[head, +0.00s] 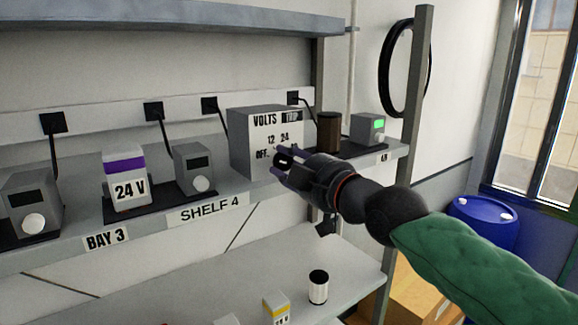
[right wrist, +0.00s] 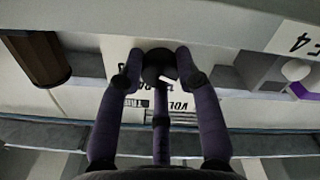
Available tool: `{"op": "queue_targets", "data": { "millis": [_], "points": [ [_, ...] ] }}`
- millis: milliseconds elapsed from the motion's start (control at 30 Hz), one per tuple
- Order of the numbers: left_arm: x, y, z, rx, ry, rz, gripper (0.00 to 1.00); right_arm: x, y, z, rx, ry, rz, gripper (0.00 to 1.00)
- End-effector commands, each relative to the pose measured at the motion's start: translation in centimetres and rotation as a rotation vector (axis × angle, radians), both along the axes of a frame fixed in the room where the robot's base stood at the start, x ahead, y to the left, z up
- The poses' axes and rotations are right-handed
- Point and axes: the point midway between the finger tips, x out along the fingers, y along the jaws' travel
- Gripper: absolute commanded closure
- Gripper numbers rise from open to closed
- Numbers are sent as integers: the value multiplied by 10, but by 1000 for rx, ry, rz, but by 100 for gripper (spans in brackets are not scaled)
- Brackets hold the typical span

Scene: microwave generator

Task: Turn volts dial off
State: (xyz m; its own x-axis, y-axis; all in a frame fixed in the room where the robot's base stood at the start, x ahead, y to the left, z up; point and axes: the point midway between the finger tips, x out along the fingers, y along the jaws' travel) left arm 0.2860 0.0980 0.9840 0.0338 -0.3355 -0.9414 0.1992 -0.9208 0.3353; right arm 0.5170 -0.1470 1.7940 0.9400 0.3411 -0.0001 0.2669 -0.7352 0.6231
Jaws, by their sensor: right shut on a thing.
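The volts box (head: 240,140) is a grey box on the shelf, with the labels VOLTS, OFF, 12 and 24 on its front. Its round black volts dial (right wrist: 156,64) sits between the purple-grey fingers of my right gripper (right wrist: 158,72), which is shut on it. In the head view my right gripper (head: 284,161) reaches the box front from the right and covers most of the dial. A white mark shows on the dial, but I cannot tell which label it points to. My left gripper is not in view.
A brown cylinder (head: 328,132) and a small meter with a green screen (head: 368,130) stand right of the box. A meter (head: 194,168) and a 24 V block (head: 125,180) stand left.

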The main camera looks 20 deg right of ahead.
Motion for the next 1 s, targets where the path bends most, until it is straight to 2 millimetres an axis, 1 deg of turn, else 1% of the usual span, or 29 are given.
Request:
{"op": "queue_targets", "data": {
  "millis": [67,100,133,167,467,567,667,767,1000],
  "points": [
    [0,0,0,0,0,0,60,0,0,1,1,-2,0,98],
    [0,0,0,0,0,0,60,0,0,1,1,-2,0,54],
    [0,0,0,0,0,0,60,0,0,1,1,-2,0,46],
    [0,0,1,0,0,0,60,0,0,1,1,-2,0,42],
    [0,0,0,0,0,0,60,-1,0,1,0,-1,0,42],
    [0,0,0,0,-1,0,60,-4,-2,1,0,-2,0,42],
    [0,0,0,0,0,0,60,-13,-5,1,0,-1,0,42],
    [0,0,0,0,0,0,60,-28,-10,2,1,-4,0,42],
    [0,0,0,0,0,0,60,-72,-26,2,2,-5,0,42]
  ]
}}
